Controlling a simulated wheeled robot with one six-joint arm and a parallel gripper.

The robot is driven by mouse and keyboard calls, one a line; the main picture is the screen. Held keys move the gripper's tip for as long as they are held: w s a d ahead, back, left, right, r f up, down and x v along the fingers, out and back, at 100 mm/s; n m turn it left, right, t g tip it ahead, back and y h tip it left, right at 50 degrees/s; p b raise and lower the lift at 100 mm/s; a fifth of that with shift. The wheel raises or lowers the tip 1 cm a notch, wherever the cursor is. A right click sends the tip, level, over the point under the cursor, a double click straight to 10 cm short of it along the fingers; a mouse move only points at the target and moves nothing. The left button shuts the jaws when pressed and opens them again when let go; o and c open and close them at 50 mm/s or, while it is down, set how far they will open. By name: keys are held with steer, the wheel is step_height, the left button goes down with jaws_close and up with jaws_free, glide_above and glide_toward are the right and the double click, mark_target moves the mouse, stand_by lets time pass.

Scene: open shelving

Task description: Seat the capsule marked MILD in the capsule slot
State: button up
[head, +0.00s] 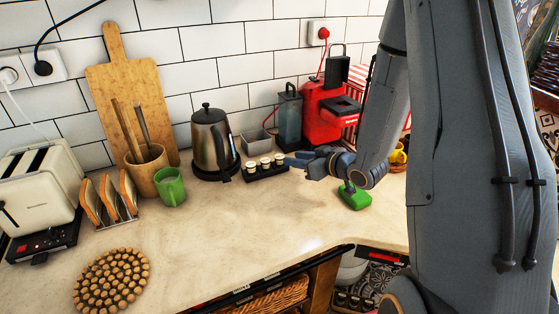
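Several small capsules (265,163) with pale tops stand in a row in a black holder (266,174) on the counter. Their markings are too small to read, so I cannot tell which is MILD. A red coffee machine (318,106) stands behind, against the wall. A dark part on its top stands upright, like a raised lid (337,70). The slot itself cannot be made out. My gripper (291,160) reaches in from the right, with its fingertips close to the right end of the capsule row. Whether it is open, or touches a capsule, cannot be told.
A kettle (211,145) and a grey container (256,142) stand near the holder. A dark canister (289,117) is left of the machine. A green-based item (354,198) lies below my wrist. A green mug (171,187) stands left. The front middle counter (235,225) is clear.

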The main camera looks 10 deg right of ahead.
mark_target(281, 158)
steer(key=shift+p+x, duration=1.2)
steer(key=shift+x, duration=2.15)
steer(key=shift+s+a+f, duration=0.1)
steer(key=shift+s+f, duration=0.05)
steer(key=c, duration=0.6)
